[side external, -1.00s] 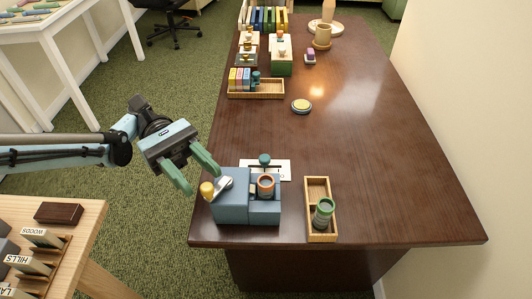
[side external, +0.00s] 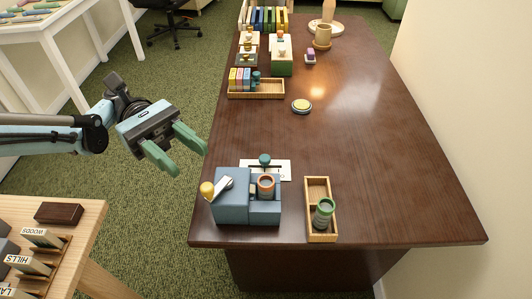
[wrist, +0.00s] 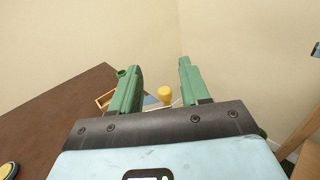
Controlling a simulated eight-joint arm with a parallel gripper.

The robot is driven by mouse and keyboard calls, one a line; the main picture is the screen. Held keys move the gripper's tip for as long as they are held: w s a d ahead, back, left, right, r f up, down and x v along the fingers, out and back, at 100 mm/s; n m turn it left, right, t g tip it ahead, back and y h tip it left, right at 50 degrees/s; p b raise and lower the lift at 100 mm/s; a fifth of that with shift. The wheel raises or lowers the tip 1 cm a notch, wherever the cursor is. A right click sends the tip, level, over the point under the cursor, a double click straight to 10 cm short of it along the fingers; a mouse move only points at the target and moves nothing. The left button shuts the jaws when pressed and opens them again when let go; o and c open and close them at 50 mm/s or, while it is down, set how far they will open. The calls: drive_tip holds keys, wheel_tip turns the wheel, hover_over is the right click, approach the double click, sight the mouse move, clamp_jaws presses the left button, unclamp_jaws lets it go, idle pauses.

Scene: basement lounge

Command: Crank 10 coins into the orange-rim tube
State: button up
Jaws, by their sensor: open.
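A blue coin machine (side external: 232,207) stands near the front left of the brown table. Its crank has a grey arm and a yellow knob (side external: 207,190) on the left side; the knob also shows in the wrist view (wrist: 165,94) between my fingers. The orange-rim tube (side external: 266,186) stands upright in the machine's right part. A green-rim tube (side external: 323,212) is in the wooden tray (side external: 317,184) to the right. My gripper (side external: 180,154) is open and empty, above and left of the machine, apart from the knob. Coins are not distinguishable.
A teal-topped knob (side external: 265,160) and a white paper (side external: 282,170) are behind the machine. A yellow-topped disc (side external: 301,106) lies mid-table. A wooden tray with coloured blocks (side external: 256,88) is farther back.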

sight(203, 185)
drive_tip(key=a+f+n+t+h, duration=0.3)
drive_tip(key=a+f+n+t, duration=0.25)
drive_tip(key=a, duration=0.25)
drive_tip(key=shift+m+t, duration=0.45)
drive_tip(key=x, duration=1.2)
drive_tip(key=shift+w+d+r, duration=0.2)
drive_tip(key=shift+w+r, duration=0.1)
clamp_jaws()
drive_tip(key=shift+w+a+m+g+y, duration=0.2)
drive_tip(key=shift+m+g+y, duration=0.3)
drive_tip(key=shift+m+g, duration=0.4)
drive_tip(key=shift+w+a+m+g+y, duration=0.25)
drive_tip(key=shift+m+g+y, duration=0.35)
drive_tip(key=shift+g, duration=0.65)
drive_tip(key=shift+w+a+m+g+y, duration=0.2)
drive_tip(key=shift+m+g+y, duration=0.2)
drive_tip(key=shift+m+g, duration=0.55)
unclamp_jaws()
